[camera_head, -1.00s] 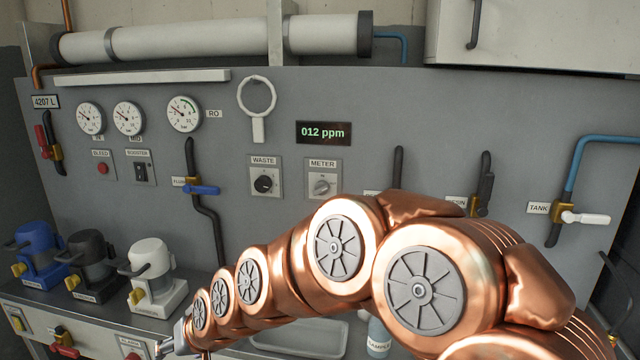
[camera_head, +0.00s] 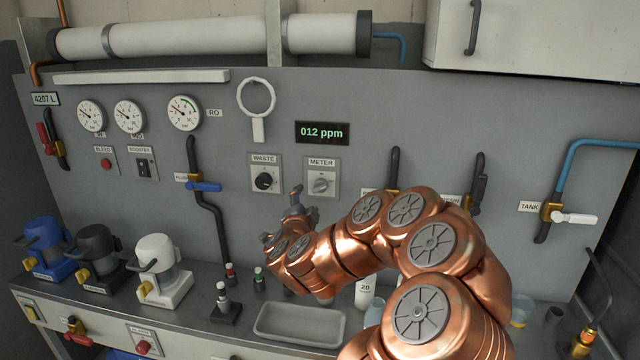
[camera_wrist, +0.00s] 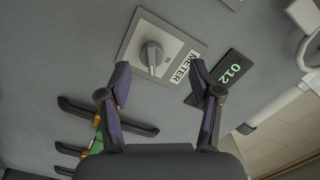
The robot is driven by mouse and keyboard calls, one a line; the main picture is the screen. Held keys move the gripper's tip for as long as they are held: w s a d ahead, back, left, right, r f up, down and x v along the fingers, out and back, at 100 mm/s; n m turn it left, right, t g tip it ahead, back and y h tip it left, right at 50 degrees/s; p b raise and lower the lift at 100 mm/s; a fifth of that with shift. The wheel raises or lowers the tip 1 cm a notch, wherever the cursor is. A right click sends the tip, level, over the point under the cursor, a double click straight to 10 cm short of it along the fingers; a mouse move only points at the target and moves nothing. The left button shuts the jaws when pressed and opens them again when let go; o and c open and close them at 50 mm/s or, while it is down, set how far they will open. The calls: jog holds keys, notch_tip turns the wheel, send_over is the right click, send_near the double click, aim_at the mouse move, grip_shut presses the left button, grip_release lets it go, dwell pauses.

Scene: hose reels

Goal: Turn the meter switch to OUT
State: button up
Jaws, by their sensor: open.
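The meter switch (camera_head: 321,184) is a grey knob on a pale square plate, under a METER label on the grey wall panel. In the wrist view its knob (camera_wrist: 151,54) stands out from the plate, with a small IN mark beside it. No OUT mark can be read. My gripper (camera_head: 298,199) is just below and left of the switch in the head view. In the wrist view my gripper (camera_wrist: 160,78) has its fingers apart and empty, with the knob beyond and between them. The fingers do not appear to touch the knob.
The WASTE knob (camera_head: 265,181) is close on the left. The ppm display (camera_head: 322,132) is just above. A blue-handled valve (camera_head: 204,187) and dark pipe are further left. A shallow tray (camera_head: 299,334) and small bottles are on the bench below.

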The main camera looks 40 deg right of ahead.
aim_at(319, 190)
jog(key=shift+m+g+h, duration=0.4)
jog(key=shift+m+h, duration=0.1)
jog(key=shift+m, duration=0.1)
jog(key=shift+w+d+p, duration=0.45)
jog(key=shift+w+d, duration=0.05)
jog(key=shift+d, duration=0.9)
jog(key=shift+w+d+p, duration=0.5)
jog(key=shift+d, duration=0.85)
jog(key=shift+w+d+p, duration=0.45)
jog(key=shift+w+d, duration=0.05)
jog(key=shift+d, duration=0.9)
jog(key=c, duration=1.1)
jog(key=shift+c, duration=0.2)
